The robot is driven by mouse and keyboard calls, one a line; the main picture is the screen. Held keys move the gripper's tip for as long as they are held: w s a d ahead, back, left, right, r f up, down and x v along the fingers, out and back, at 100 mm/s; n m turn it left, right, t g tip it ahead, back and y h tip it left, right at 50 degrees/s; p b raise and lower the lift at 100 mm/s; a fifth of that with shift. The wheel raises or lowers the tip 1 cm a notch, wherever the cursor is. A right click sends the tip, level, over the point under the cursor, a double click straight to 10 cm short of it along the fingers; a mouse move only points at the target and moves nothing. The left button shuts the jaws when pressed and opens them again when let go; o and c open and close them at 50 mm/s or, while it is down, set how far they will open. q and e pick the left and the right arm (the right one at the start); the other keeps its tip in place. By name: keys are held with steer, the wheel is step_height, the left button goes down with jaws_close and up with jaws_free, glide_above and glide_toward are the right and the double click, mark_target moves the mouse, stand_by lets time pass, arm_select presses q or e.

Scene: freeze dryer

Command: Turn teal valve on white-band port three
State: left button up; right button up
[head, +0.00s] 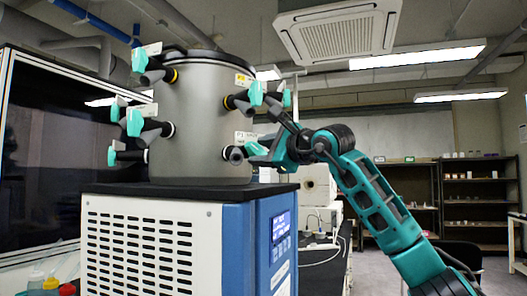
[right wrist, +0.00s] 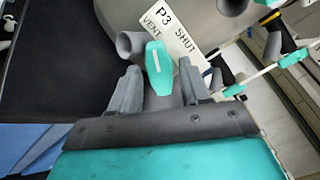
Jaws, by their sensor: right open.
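The teal valve of port three (right wrist: 160,68) shows in the right wrist view beside a grey port tube (right wrist: 130,45). A white label (right wrist: 178,35) next to it reads P3, SHUT and VENT. The valve handle lies between the two grey fingers of my open right gripper (right wrist: 159,80); I cannot tell whether they touch it. In the head view the same valve (head: 256,149) is at the lower right of the grey drum, with my right gripper (head: 270,138) at it, partly hiding it. My left gripper is not in view.
The grey drum (head: 200,125) carries several other teal valves on both sides, one (head: 256,93) just above port three. It stands on a black top over a white and blue cabinet (head: 150,245). Shelves (head: 480,190) stand at the back right.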

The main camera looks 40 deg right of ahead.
steer(key=shift+c, duration=0.5)
jaws_close()
steer(key=m, duration=0.2)
steer(key=shift+m, duration=0.4)
steer(key=m, duration=0.2)
steer(key=shift+a+f+m, duration=0.1)
steer(key=shift+m, duration=0.3)
steer(key=m, duration=0.4)
steer(key=shift+p, duration=0.35)
steer(key=shift+a+f+m, duration=0.1)
steer(key=shift+m, duration=1.1)
